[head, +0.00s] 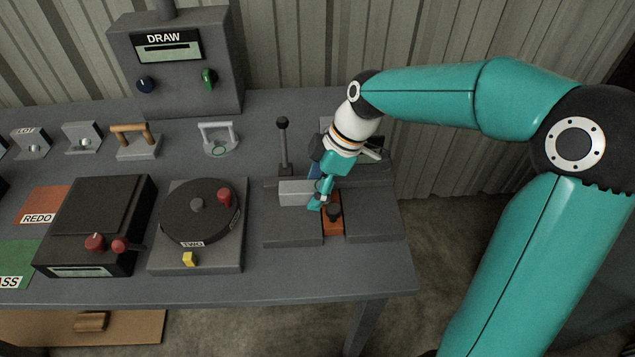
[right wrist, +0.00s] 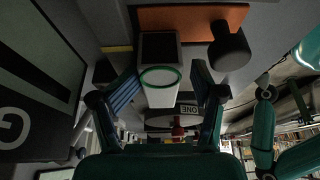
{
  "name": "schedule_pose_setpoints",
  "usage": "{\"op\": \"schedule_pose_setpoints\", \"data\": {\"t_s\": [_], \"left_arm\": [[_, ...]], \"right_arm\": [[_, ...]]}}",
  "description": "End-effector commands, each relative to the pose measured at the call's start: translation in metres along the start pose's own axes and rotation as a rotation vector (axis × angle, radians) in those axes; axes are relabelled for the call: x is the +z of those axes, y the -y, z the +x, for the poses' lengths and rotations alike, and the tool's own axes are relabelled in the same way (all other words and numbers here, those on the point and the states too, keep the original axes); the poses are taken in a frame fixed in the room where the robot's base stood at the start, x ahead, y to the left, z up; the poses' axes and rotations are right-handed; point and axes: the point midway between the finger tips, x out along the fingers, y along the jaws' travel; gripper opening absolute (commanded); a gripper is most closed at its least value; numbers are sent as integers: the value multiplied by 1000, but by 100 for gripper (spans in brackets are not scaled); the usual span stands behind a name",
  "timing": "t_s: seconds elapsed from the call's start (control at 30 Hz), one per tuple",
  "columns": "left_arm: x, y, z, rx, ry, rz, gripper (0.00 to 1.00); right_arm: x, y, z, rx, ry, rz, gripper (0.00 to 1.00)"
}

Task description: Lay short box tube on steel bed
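The short box tube (head: 295,192) is a pale grey block at the steel bed (head: 290,228), a dark grey block fixture. In the right wrist view the tube (right wrist: 160,92) shows a dark square face, a pale side and a green ring. My right gripper (head: 318,200) is at the tube's right end in the head view. In the right wrist view its fingers (right wrist: 163,75) stand on either side of the tube, with a gap visible at the right finger. Whether the tube's underside touches the bed is hidden. My left gripper does not show.
An orange plate with a black knob (head: 333,212) sits in the fixture, right of the tube. A lever with a black ball (head: 283,124) stands behind. A turntable (head: 200,212) and a black box (head: 95,222) stand left. The DRAW console (head: 172,60) is at the back.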

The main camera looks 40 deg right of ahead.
Motion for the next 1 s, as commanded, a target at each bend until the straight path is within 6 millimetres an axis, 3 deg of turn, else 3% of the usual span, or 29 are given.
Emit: {"op": "schedule_pose_setpoints", "data": {"t_s": [0.37,0.57,0.67,1.0], "left_arm": [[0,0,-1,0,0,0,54],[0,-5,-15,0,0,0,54],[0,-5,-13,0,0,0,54],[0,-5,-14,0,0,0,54]], "right_arm": [[0,1,-2,-1,0,2,62],[-6,0,-15,2,-2,2,62],[-5,-1,-28,9,-4,2,62],[-5,-1,-101,9,-4,2,62]]}}
